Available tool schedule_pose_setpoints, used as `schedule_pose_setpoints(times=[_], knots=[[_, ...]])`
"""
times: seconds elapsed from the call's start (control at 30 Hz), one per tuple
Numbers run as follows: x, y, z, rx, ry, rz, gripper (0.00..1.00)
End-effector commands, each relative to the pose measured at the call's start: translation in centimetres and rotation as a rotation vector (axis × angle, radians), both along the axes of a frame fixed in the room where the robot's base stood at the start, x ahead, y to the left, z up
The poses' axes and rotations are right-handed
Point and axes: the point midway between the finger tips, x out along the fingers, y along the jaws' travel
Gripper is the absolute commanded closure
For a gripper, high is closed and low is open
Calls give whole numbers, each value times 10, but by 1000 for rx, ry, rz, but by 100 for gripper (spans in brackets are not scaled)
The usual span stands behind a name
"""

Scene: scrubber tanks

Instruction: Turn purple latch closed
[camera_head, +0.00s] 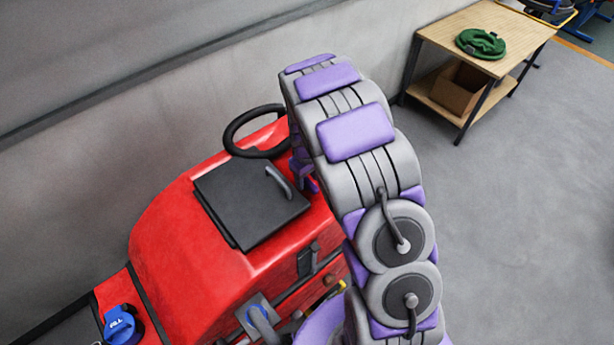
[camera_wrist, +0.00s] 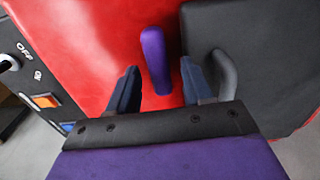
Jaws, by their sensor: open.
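The purple latch (camera_wrist: 155,60) is a short rounded bar on the red scrubber body (camera_wrist: 90,35), just left of the black lid (camera_wrist: 270,50) in the wrist view. My gripper (camera_wrist: 160,66) is open, with one dark finger on each side of the latch. A gap shows between the latch and each finger; I cannot tell how deep the fingers reach. In the head view the red scrubber (camera_head: 190,250) and its black lid (camera_head: 245,205) are clear. My arm hides most of the latch area there, and small purple parts beside it are hard to tell apart.
A grey handle (camera_wrist: 226,75) on the lid is close to my right finger. A black panel with an OFF label and an orange switch (camera_wrist: 45,101) is at left. A steering wheel (camera_head: 240,128) stands behind the lid. A wooden table (camera_head: 490,25) is far right; the floor between is clear.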

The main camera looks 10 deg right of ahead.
Motion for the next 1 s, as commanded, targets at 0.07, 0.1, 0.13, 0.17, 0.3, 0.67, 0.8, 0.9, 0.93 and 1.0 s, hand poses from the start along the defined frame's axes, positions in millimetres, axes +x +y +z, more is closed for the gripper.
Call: schedule_pose_setpoints(times=[0.07, 0.1, 0.13, 0.17, 0.3, 0.67, 0.8, 0.9, 0.93, 1.0], knots=[[0, 0, 0, 0, 0, 0, 50], [0, 0, 0, 0, 0, 0, 54], [0, 0, 0, 0, 0, 0, 57], [0, 0, 0, 0, 0, 0, 60], [0, 0, 0, 0, 0, 0, 73], [0, 0, 1, 0, 0, 0, 100], [0, 0, 0, 0, 1, -6, 100], [0, 0, 0, 0, 0, -23, 100], [0, 0, 0, 0, 0, -32, 100], [-1, 1, 0, 0, 0, -58, 100]])
